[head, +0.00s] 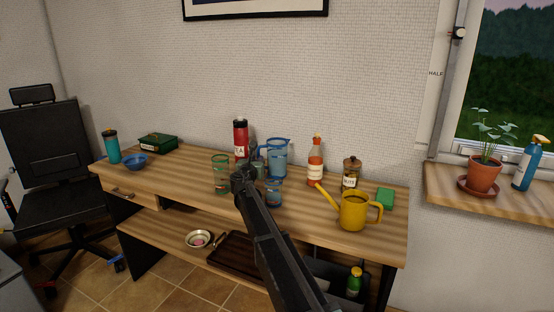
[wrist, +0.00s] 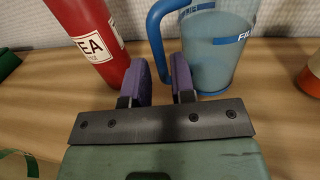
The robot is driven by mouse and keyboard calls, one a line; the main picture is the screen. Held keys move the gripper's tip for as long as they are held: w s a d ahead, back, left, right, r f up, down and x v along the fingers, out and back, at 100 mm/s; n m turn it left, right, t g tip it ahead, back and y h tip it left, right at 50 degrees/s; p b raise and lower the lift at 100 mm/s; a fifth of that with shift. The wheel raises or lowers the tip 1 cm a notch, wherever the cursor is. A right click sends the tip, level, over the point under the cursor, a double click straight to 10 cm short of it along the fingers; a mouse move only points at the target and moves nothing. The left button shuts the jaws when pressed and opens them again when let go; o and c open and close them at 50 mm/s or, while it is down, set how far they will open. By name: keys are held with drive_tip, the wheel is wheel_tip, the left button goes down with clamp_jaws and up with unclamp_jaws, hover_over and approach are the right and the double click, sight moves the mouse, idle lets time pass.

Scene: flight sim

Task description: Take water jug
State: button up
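The water jug (head: 279,160) is a clear pitcher with a blue rim and blue handle, standing upright at the back of the wooden desk. In the wrist view the jug (wrist: 212,48) is at top right, its handle on the left side. My gripper (wrist: 160,70) is open, with two purple fingers pointing toward the jug. The handle shows in the gap between the fingers; I cannot tell whether it is between the tips or just beyond them. In the head view my gripper (head: 258,163) is left of the jug, and my arm hides part of the desk.
A red TEA flask (wrist: 93,38) stands close to the left finger. Glasses (head: 220,174) (head: 273,190) stand in front, left and right of my arm. A bottle (head: 315,163), a jar (head: 351,174) and a yellow watering can (head: 354,211) are to the right. The left desk is clearer.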

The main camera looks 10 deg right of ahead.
drive_tip(key=x, duration=0.3)
drive_tip(key=shift+w, duration=0.1)
clamp_jaws()
wheel_tip(320, 180, up, 20)
drive_tip(key=p, duration=2)
